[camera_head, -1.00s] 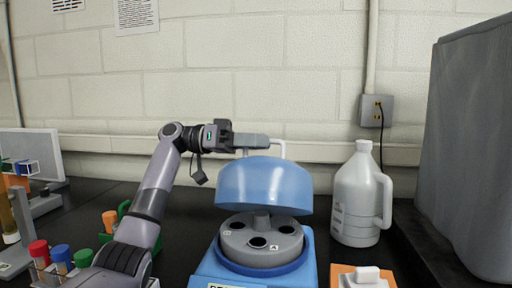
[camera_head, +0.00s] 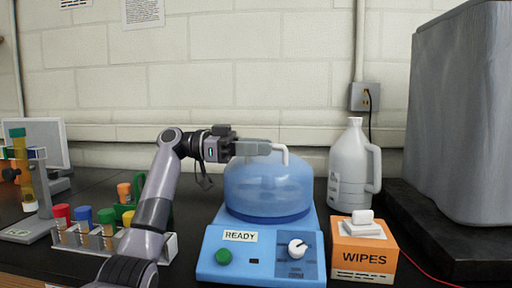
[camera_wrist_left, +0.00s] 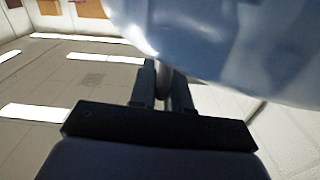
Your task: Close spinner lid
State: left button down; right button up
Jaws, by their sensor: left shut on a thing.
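The blue spinner (camera_head: 262,262) stands on the black bench with a READY label, a green button and a white knob on its front. Its translucent blue lid (camera_head: 268,184) is down over the rotor and meets the blue base ring; I see no clear gap at the front. My left gripper (camera_head: 266,148) is at the top of the lid, shut on the white lid handle (camera_head: 282,151). In the left wrist view the lid (camera_wrist_left: 225,40) fills the upper right, close to the fingers (camera_wrist_left: 165,88). My right gripper is not in view.
A tube rack (camera_head: 105,238) with several capped tubes stands left of the spinner. An orange wipes box (camera_head: 362,256) and a white jug (camera_head: 350,175) stand to its right. A large grey unit (camera_head: 462,120) is at the far right.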

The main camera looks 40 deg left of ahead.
pick_arm(q)
jog(key=shift+s+d+f, duration=0.15)
jog(key=shift+f, duration=0.15)
jog(key=c, duration=1.2)
grip_release()
jog(key=shift+o, duration=0.2)
jog(key=v, duration=0.7)
jog(key=shift+b, duration=0.35)
